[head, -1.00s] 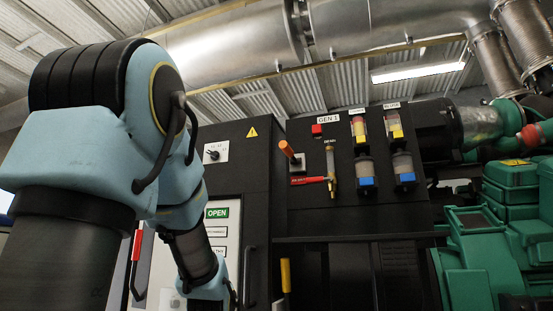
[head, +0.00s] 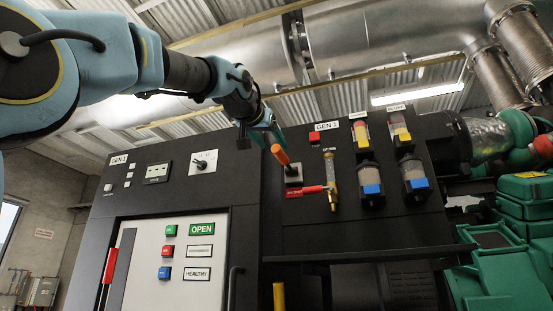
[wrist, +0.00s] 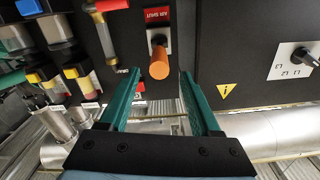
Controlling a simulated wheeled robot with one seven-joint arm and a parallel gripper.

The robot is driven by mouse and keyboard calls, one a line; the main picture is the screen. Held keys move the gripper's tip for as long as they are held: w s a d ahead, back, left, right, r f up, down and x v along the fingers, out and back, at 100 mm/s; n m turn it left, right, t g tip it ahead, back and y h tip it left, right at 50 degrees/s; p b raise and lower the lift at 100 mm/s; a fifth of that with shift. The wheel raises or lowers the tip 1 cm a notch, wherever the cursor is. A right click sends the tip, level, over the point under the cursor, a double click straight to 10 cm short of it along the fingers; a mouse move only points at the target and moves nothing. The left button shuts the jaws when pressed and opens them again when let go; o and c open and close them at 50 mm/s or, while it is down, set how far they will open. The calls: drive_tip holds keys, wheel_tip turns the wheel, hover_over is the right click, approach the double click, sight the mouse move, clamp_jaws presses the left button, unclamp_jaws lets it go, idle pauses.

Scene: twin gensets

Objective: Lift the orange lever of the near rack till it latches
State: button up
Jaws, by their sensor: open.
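The orange lever (head: 281,156) sticks out from a grey plate on the black GEN 1 panel, above a red label. In the wrist view, which shows the panel upside down, the orange lever (wrist: 159,65) points toward me, with its end near the gap between my fingertips. My gripper (head: 268,138) is open, just above and beside the lever's end in the head view. The two teal fingers of my gripper (wrist: 160,76) stand on either side of the lever's line in the wrist view. I cannot tell whether they touch it.
A red handle (head: 314,189) and a brass sight tube (head: 331,178) sit close right of the lever. Filter bowls (head: 370,180) hang further right. A rotary switch (head: 203,163) is on the left panel, above the white door (head: 185,275). Pipes run overhead.

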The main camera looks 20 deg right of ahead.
sight(282, 161)
drive_tip(key=p+x, duration=0.3)
drive_tip(key=x, duration=0.5)
drive_tip(key=shift+w+d+p, duration=0.1)
drive_tip(key=shift+d+p, duration=0.15)
drive_tip(key=shift+p, duration=0.15)
drive_tip(key=shift+w+d+f, duration=0.1)
drive_tip(key=shift+w+d, duration=0.15)
drive_tip(key=shift+w, duration=0.05)
clamp_jaws()
idle(0.7)
